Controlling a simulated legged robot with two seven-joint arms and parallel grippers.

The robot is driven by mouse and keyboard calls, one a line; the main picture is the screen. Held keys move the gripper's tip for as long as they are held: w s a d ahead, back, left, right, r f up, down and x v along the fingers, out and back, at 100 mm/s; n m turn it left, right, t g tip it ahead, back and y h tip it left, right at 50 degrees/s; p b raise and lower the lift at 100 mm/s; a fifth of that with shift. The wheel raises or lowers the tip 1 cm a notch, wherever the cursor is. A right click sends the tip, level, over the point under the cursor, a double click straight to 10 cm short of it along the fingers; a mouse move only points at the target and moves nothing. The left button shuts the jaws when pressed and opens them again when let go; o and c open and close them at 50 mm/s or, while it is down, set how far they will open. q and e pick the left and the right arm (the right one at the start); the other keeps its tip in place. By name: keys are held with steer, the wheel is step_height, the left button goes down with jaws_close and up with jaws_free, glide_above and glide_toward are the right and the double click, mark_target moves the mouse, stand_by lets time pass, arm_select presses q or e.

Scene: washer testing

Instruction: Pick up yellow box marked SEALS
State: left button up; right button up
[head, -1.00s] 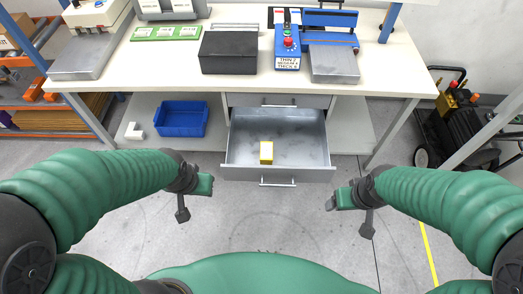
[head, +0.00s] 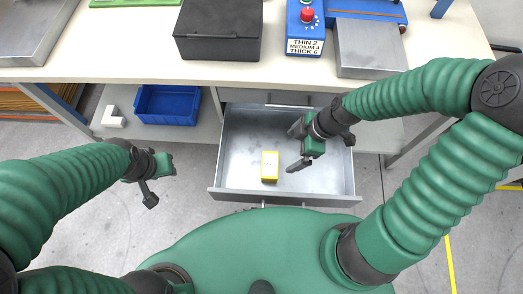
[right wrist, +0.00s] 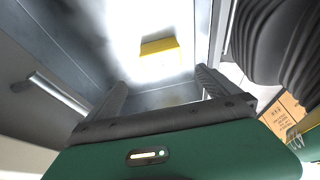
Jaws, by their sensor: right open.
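The yellow box (head: 270,166) with a pale top lies in the open metal drawer (head: 232,184), near its front and middle. Its marking is too small to read. My right gripper (head: 295,148) is over the drawer, to the right of the box and apart from it, open and empty. In the right wrist view, the yellow box (right wrist: 160,47) lies beyond the two spread fingers, in bright glare. My left gripper (head: 162,180) is left of the drawer, over the floor, with nothing seen in it; its jaw gap is unclear.
The workbench (head: 130,60) above the drawer holds a black box (head: 218,30), a blue device with a red button (head: 307,14) and a grey metal block (head: 370,48). A blue bin (head: 167,105) and a small white part (head: 113,117) are on the lower shelf.

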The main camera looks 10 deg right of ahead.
steer(key=b, duration=0.3)
glide_toward(272, 165)
steer(key=b+x, duration=0.1)
steer(key=x, duration=0.2)
steer(key=b+x, duration=0.1)
steer(key=x, duration=0.2)
steer(key=shift+a+b, duration=0.3)
steer(key=shift+b, duration=0.1)
steer(key=shift+f, duration=0.3)
steer(key=b+x, duration=0.3)
steer(key=x, duration=0.2)
steer(key=shift+d+f, duration=0.1)
steer(key=shift+d, duration=0.1)
steer(key=shift+w+a+f, duration=0.1)
steer(key=shift+w, duration=0.05)
steer(key=c, duration=1.3)
steer(key=shift+r, duration=0.2)
